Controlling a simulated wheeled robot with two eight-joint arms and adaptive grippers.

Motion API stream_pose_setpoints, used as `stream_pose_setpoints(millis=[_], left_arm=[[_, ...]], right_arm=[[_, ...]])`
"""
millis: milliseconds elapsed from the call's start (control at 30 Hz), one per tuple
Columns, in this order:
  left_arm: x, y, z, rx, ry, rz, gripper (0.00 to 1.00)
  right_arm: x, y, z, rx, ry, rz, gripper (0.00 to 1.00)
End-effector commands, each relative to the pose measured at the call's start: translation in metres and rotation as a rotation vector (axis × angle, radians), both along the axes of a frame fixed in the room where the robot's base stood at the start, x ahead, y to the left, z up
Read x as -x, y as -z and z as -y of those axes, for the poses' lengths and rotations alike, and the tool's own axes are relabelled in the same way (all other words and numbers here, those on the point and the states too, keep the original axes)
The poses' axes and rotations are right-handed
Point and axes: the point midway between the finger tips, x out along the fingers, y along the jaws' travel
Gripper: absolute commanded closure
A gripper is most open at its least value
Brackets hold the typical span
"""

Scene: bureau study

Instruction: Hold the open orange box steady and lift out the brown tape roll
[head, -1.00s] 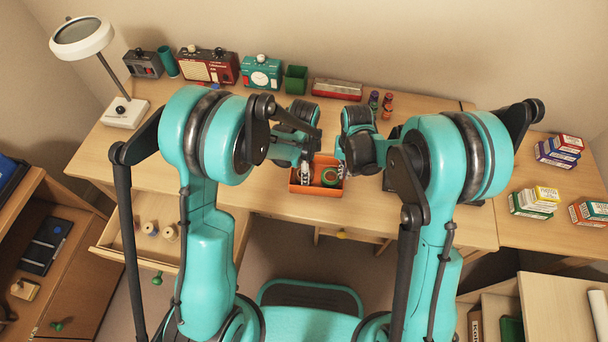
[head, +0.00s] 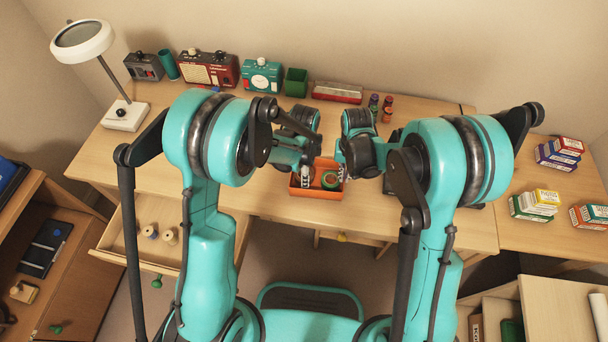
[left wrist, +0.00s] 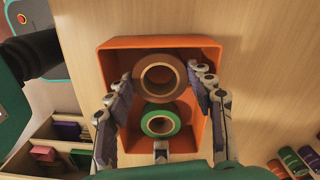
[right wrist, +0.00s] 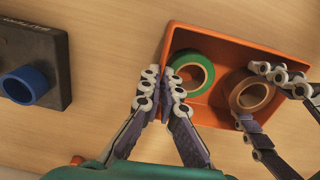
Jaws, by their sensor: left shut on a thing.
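The open orange box (head: 303,192) stands near the desk's front edge. In the left wrist view, the brown tape roll (left wrist: 160,77) is at the far end of the box and the green tape roll (left wrist: 160,121) at the near end. My left gripper (left wrist: 162,80) has its fingers on opposite sides of the brown roll. The right wrist view shows the brown roll (right wrist: 252,95) between these fingers; I cannot tell whether it touches the box floor. My right gripper (right wrist: 165,95) is shut on the box wall beside the green roll (right wrist: 192,72).
Small cartons (head: 540,200) are at right. An open drawer (head: 140,229) is at left. A black block (right wrist: 35,65) lies beside the box.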

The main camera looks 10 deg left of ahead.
Motion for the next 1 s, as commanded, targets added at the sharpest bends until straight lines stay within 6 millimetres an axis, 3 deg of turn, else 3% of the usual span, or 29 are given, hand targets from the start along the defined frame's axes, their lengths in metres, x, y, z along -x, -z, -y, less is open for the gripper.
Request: stream_pose_setpoints(millis=[200, 400, 767, 867, 1000], left_arm=[[0.001, -0.047, 0.000, 0.001, 0.000, -0.001, 0.75], [0.000, -0.078, 0.000, 0.002, 0.000, -0.001, 0.75], [0.000, -0.086, 0.000, 0.002, 0.000, -0.001, 0.75], [0.000, -0.086, 0.000, 0.002, 0.000, -0.001, 0.75], [0.000, -0.086, 0.000, 0.002, 0.000, -0.001, 0.75]], right_arm=[[0.000, 0.000, 0.000, 0.000, 0.000, 0.000, 1.00], [0.000, 0.000, 0.000, 0.000, 0.000, 0.000, 1.00], [0.000, 0.000, 0.000, 0.000, 0.000, 0.000, 1.00], [0.000, 0.000, 0.000, 0.000, 0.000, 0.000, 0.74], [0.000, 0.000, 0.000, 0.000, 0.000, 0.000, 0.71]])
